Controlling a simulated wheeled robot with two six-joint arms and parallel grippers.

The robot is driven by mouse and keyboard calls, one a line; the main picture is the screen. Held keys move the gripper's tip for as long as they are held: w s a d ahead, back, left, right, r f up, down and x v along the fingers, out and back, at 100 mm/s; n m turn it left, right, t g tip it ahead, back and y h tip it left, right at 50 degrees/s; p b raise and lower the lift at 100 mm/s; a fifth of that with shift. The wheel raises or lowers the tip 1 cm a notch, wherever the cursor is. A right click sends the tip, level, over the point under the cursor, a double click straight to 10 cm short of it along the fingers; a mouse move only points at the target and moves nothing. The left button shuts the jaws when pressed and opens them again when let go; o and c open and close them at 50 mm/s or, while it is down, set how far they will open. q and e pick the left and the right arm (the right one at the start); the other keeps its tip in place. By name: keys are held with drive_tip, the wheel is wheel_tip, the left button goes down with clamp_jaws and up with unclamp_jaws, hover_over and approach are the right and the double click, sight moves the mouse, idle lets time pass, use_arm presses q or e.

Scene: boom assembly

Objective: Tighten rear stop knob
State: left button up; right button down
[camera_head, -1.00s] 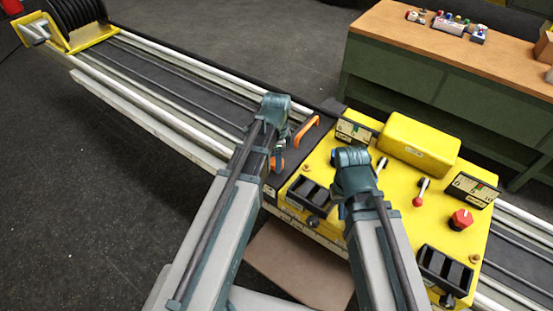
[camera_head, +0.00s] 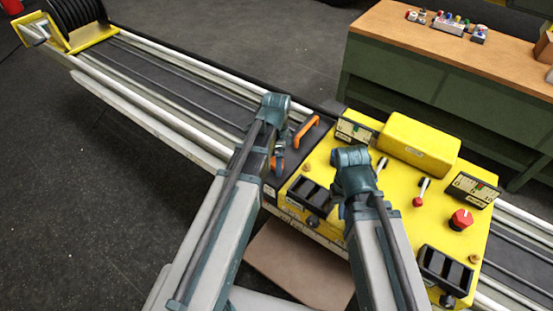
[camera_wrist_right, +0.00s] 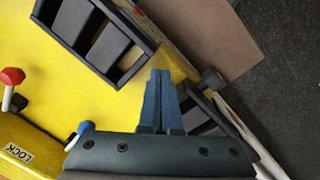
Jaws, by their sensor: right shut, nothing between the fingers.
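Two black knobs stand at the front edge of the yellow console (camera_head: 400,215): a left knob (camera_head: 313,221) beside the left slotted black block (camera_head: 311,194), and a right knob (camera_head: 447,300) by the right slotted block (camera_head: 446,269). I cannot tell which is the rear stop knob. In the right wrist view my right gripper (camera_wrist_right: 161,75) is shut and empty over the console, beside the left block (camera_wrist_right: 198,108); the left knob (camera_wrist_right: 212,78) is a little to its right, apart from the fingertips. My left gripper (camera_head: 279,160) is near the orange handle (camera_head: 306,131); its fingers are mostly hidden.
Small levers with a red ball (camera_head: 418,201) and a red knob (camera_head: 461,219) stand on the console. A raised yellow box (camera_head: 420,145) is at its back. Rails (camera_head: 170,75) run to the upper left. A green workbench (camera_head: 430,85) stands behind. A brown board (camera_head: 290,265) lies in front.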

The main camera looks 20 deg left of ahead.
drive_tip(key=shift+r, duration=0.1)
use_arm(q)
wheel_tip(320, 180, up, 14)
drive_tip(key=p, duration=1.3)
drive_tip(key=shift+p, duration=0.4)
use_arm(e)
wheel_tip(320, 180, up, 14)
drive_tip(key=shift+f, duration=0.2)
use_arm(q)
drive_tip(key=shift+f, duration=0.15)
